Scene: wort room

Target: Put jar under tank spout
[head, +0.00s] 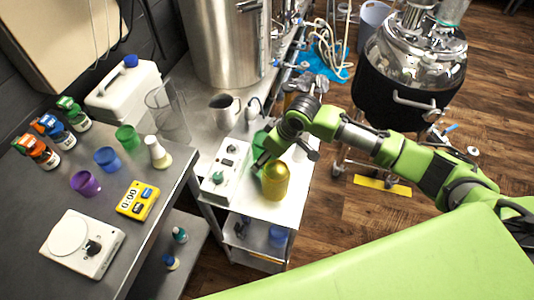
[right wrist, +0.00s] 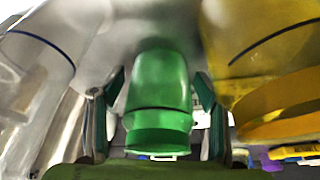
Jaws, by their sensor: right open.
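A green jar (right wrist: 158,95) stands between the two spread fingers of my right gripper (right wrist: 155,90) in the right wrist view; whether the fingers touch it I cannot tell. In the head view the green jar (head: 260,138) is mostly hidden behind my right gripper (head: 264,158). A yellow jar (head: 275,181) stands close beside the gripper; it fills the right of the wrist view (right wrist: 275,70). A large steel tank (head: 222,45) stands at the back, with a blue-handled valve (head: 290,65) near its right side. My left gripper is out of view.
A white control box (head: 226,168) is left of the yellow jar on the steel bench. A metal pitcher (head: 224,110) stands behind it. The left counter holds bottles, colored cups, a yellow timer (head: 138,200) and a white scale (head: 70,243). A wheeled vessel (head: 412,75) stands right.

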